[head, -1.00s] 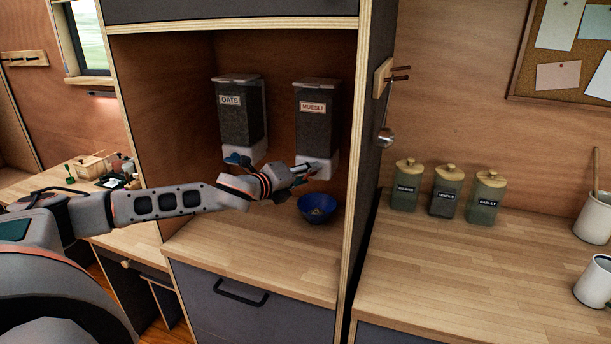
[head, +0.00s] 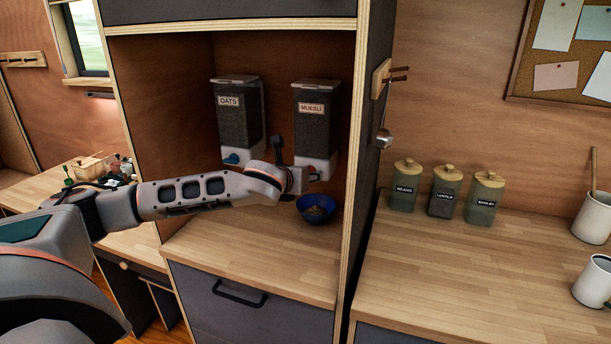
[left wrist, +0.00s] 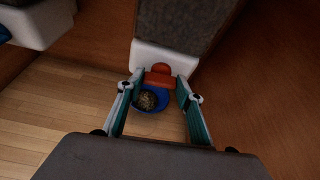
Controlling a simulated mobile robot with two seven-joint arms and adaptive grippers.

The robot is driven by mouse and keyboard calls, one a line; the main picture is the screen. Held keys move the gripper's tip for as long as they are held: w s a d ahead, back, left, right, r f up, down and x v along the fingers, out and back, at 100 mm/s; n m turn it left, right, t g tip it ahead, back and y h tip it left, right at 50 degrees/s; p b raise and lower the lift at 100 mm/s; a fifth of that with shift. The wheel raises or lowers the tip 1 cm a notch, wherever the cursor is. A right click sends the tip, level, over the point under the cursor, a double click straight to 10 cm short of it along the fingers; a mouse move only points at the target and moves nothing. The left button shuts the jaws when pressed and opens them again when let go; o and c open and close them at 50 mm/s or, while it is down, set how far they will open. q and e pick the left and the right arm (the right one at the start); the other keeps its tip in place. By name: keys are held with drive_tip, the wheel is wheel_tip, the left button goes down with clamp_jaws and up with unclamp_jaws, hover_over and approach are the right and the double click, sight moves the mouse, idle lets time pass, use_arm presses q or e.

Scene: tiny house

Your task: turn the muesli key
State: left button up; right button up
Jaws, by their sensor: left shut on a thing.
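The muesli dispenser (head: 312,120) has a dark hopper, a label and a white base, and hangs at the right inside the cupboard niche. Its red key (left wrist: 158,76) shows in the left wrist view between the two fingers of my left gripper (left wrist: 160,86), which is shut on it. In the head view my left gripper (head: 312,174) is at the dispenser's white base, and the key is mostly hidden there. A blue bowl (head: 302,208) stands below, with brown flakes in it; it also shows in the left wrist view (left wrist: 141,108). My right gripper is not in view.
The oats dispenser (head: 238,115) with a blue key (head: 232,158) hangs to the left. The niche's right wall (head: 362,150) stands close beside the muesli dispenser. Several labelled jars (head: 443,192) stand on the right counter (head: 455,270).

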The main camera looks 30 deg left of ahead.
use_arm(q)
drive_tip(key=shift+f+m, duration=0.1)
drive_tip(key=shift+m, duration=0.2)
idle(0.4)
drive_tip(key=o, duration=1.1)
drive_tip(key=v, duration=1.2)
drive_tip(key=shift+d, duration=0.3)
